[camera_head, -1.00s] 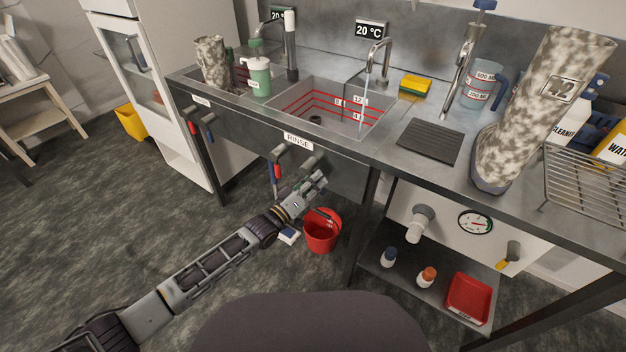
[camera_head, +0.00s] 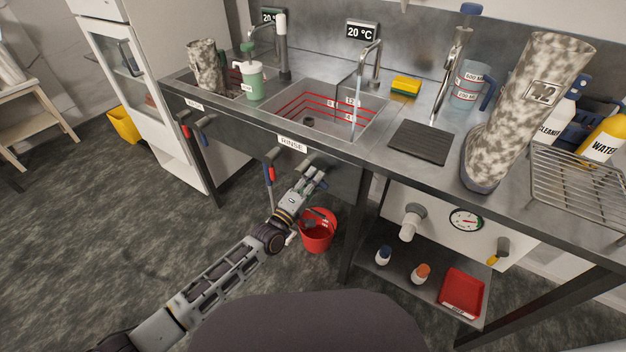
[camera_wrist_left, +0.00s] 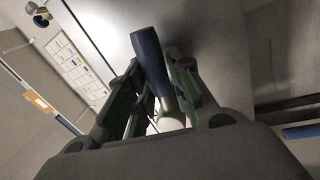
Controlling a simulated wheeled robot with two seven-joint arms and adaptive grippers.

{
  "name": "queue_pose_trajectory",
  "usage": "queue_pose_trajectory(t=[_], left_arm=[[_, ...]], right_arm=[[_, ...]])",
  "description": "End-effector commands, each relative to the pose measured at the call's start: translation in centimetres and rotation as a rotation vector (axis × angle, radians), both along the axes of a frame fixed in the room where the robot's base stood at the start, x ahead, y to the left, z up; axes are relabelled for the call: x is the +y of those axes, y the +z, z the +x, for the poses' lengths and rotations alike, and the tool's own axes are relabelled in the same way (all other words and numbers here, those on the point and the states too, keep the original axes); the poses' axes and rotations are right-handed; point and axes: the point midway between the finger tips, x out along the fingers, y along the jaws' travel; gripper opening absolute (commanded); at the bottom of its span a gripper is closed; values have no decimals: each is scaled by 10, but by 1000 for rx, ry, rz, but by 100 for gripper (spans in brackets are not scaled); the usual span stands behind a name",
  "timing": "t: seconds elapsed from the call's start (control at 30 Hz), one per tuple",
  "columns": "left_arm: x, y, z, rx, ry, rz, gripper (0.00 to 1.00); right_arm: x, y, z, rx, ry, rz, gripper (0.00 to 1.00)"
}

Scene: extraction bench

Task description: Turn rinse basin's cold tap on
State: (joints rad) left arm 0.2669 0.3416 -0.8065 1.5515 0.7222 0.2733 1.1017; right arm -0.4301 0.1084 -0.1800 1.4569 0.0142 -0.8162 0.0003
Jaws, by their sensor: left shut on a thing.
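The rinse basin (camera_head: 345,118) is set in the steel bench, with its RINSE label (camera_head: 292,143) on the front panel. A thin stream of water (camera_head: 357,105) falls from its spout (camera_head: 372,55). Below the label, a red-marked tap lever (camera_head: 270,172) hangs down, left of my left gripper (camera_head: 315,180). In the left wrist view, a blue-tipped tap lever (camera_wrist_left: 149,52) with a pale stem lies between the green-padded fingers (camera_wrist_left: 160,95) of my left gripper, which is shut on it. In the head view the gripper hides most of this lever. My right gripper is out of view.
A red bucket (camera_head: 317,236) stands on the floor just below my left gripper. A bench leg (camera_head: 357,225) and a lower shelf (camera_head: 400,285) with bottles are to its right. Another pair of tap levers (camera_head: 194,128) hangs at the left basin.

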Motion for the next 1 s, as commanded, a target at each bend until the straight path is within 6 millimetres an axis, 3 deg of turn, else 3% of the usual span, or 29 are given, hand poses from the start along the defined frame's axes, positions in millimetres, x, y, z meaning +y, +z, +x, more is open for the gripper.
queue_pose_trajectory(t=[0.37,0.4,0.57,1.0], left_arm=[[0,0,0,7,0,-9,0],[0,1,0,6,0,-10,26],[0,1,0,5,0,-8,44],[2,0,-2,4,0,-6,44]], right_arm=[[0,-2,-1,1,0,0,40],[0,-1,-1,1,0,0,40],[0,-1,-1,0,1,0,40],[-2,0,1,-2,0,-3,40]])
